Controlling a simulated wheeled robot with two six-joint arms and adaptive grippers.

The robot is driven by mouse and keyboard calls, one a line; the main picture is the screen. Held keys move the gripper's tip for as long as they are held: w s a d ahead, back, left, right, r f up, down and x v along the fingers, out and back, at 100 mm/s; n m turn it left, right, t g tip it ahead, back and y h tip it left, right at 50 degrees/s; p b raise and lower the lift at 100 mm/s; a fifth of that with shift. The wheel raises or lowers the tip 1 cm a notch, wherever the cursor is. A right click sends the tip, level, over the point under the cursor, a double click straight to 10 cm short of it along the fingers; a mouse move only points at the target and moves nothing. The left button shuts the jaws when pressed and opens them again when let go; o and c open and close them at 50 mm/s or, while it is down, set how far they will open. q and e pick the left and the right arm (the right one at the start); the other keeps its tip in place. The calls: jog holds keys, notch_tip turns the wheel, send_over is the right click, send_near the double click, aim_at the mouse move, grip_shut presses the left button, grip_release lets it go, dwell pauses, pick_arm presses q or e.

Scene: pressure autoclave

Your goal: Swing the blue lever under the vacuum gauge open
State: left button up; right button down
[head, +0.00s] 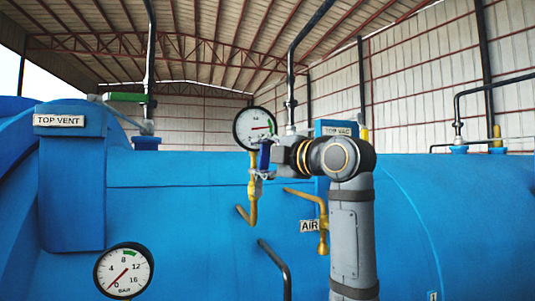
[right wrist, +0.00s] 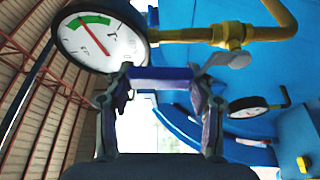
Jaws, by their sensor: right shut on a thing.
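The vacuum gauge (head: 254,128) is a round white dial with a green band, left of my right gripper in the head view. It also shows at the top left of the right wrist view (right wrist: 100,38). The blue lever (right wrist: 160,77) lies across between my right fingertips in the right wrist view, just beside the gauge. In the head view a small blue piece of it (head: 264,154) shows under the dial; the gripper hides part of it. My right gripper (head: 262,168) is shut on the lever, and its fingers stand well apart at the lever's ends (right wrist: 160,90). My left gripper is not in view.
Brass piping (head: 253,203) hangs below the gauge. A brass AIR fitting (head: 322,235) is close to my right forearm. A dark pipe (head: 291,75) rises behind the gripper. A pressure gauge (head: 124,271) and a green lever (head: 125,97) are at left, on the blue autoclave (head: 170,215).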

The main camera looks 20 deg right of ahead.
jog(key=shift+a+n, duration=0.4)
jog(key=shift+n, duration=0.2)
jog(key=shift+f, duration=0.1)
jog(key=c, duration=0.9)
grip_release()
jog(key=shift+o, duration=0.9)
jog(key=shift+a, duration=0.2)
jog(key=v, duration=1.2)
jog(key=shift+r, duration=0.25)
